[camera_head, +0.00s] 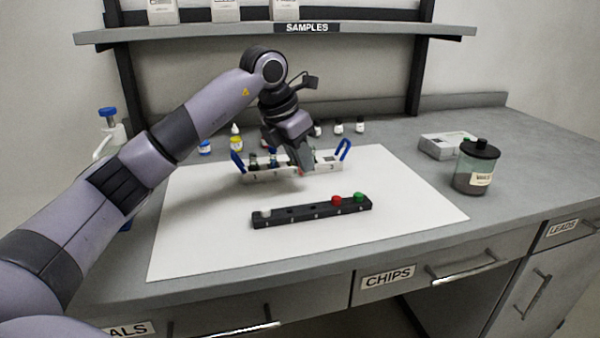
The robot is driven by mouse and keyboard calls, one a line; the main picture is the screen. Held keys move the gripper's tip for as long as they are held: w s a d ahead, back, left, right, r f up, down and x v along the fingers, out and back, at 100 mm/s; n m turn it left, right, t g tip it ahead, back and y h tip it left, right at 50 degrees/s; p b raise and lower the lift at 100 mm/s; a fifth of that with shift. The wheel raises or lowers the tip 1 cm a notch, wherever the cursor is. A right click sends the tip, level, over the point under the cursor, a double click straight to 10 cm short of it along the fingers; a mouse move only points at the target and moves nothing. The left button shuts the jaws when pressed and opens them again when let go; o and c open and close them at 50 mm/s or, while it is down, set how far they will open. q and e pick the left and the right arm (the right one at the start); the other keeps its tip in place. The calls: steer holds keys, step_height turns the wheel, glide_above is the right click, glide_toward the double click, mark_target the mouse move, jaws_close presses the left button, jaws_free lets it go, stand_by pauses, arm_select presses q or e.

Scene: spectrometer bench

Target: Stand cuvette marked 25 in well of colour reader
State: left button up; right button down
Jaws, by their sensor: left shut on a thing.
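My left gripper (301,168) points down over the white rack with blue handles (257,177). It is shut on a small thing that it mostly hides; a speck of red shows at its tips. I cannot read the mark 25 on any cuvette. A black block with numbered places (327,213) lies nearer on the white mat, bearing a pale piece (264,212) at left and a red cap (337,200) and green cap (359,197) at right. A low pale box (440,147) at the back right may be the colour reader; its well cannot be made out. My right gripper is out of view.
A dark-lidded jar (475,168) stands right of the white mat (400,213). Small bottles (236,143) stand behind the rack, and a blue-capped bottle (107,135) is partly behind my left arm. The mat's right part is clear. A shelf (370,30) hangs above.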

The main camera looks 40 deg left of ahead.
mark_target(298, 167)
arm_select(q)
steer(key=shift+f, duration=1.65)
steer(key=shift+f, duration=0.2)
steer(key=o, duration=0.8)
